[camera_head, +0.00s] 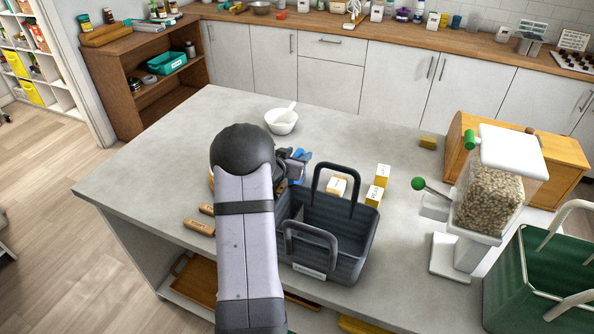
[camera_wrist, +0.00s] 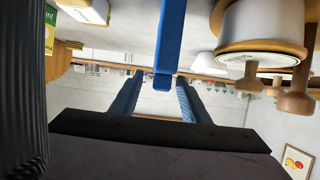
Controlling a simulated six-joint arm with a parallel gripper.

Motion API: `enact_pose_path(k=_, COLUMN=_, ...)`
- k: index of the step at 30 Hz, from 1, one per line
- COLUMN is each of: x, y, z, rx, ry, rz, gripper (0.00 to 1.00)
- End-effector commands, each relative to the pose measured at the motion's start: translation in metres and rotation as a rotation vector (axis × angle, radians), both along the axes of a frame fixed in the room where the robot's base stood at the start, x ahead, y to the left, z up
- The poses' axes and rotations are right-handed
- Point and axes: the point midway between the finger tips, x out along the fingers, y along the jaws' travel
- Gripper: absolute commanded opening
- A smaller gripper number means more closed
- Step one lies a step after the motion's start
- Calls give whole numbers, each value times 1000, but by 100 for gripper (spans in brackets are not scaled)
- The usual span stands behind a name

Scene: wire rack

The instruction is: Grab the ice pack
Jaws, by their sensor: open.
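My gripper (camera_head: 298,160) is over the island counter, just beyond the dark basket, and its blue fingers partly show past my arm in the head view. In the wrist view my gripper (camera_wrist: 157,98) has its two blue fingers spread apart. A narrow, smooth blue slab (camera_wrist: 170,40), which looks like the ice pack seen edge-on, reaches from the top edge down to between the fingers. I see no clear contact with either finger. In the head view I cannot tell the ice pack from the blue fingers; my arm hides part of that spot.
The dark basket (camera_head: 325,262) with raised handles stands close to my arm. A white bowl (camera_head: 281,122) is farther back. A grain dispenser (camera_head: 488,195) and green basket (camera_head: 535,270) stand right.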

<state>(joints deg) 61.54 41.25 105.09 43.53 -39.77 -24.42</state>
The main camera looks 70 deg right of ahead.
Motion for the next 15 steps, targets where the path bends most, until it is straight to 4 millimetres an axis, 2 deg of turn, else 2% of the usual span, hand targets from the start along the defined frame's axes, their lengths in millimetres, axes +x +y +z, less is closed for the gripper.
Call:
enact_pose_path(k=1, x=0, y=0, z=0, rx=0, ry=0, rz=0, gripper=42)
enact_pose_path(k=2, x=0, y=0, z=0, rx=0, ry=0, rz=0, gripper=37)
enact_pose_path(k=6, x=0, y=0, z=0, rx=0, ry=0, rz=0, gripper=4)
enact_pose_path(k=7, x=0, y=0, z=0, rx=0, ry=0, rz=0, gripper=0)
enact_pose_path(k=15, x=0, y=0, z=1, rx=-3, ry=-1, rz=0, gripper=0)
